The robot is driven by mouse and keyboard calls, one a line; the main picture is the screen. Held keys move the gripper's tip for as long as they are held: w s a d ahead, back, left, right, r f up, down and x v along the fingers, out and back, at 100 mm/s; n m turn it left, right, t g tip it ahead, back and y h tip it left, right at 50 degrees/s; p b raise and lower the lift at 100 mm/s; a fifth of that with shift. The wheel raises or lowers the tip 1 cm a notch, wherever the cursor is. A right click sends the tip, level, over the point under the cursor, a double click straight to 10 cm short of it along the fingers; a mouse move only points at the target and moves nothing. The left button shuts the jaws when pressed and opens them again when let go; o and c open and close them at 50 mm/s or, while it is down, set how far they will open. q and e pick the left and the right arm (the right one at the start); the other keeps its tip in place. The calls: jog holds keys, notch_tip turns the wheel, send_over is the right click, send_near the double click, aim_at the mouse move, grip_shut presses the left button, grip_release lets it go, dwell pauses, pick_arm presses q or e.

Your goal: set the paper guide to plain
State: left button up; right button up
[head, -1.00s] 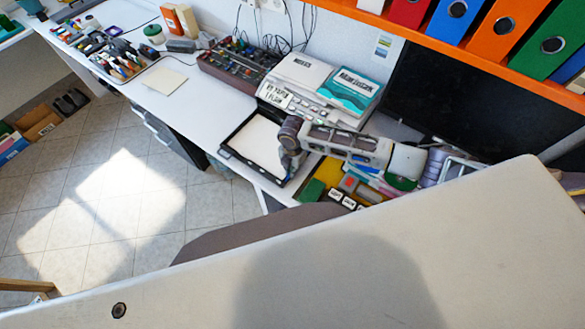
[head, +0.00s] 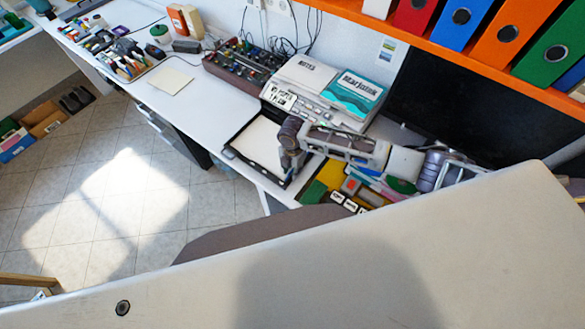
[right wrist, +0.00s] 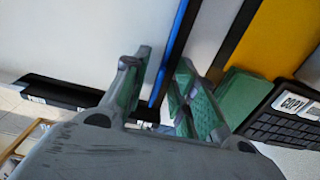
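A dark tray (head: 234,152) with white paper (head: 258,138) lies on the desk in front of a pale machine (head: 275,95) with a small panel of print, too small to read surely. My right gripper (head: 289,170) points down at the tray's right side in the head view. In the right wrist view my right gripper (right wrist: 163,62) has its two green-padded fingers apart. A thin bar with a blue edge (right wrist: 174,50) runs between them, close to the right finger. Whether it is the paper guide, and whether the fingers touch it, I cannot tell. My left gripper is not in view.
A yellow mat (head: 327,172) with a green block and dark labelled keys lies right of the tray. A dark monitor (head: 455,105) stands behind my right arm. A rack of tools (head: 240,65) stands left of the machine. The desk's left part has free room.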

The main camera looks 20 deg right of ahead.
aim_at(292, 170)
notch_tip(292, 170, up, 12)
dwell(1.0)
jog(key=shift+a, duration=0.15)
dwell(0.5)
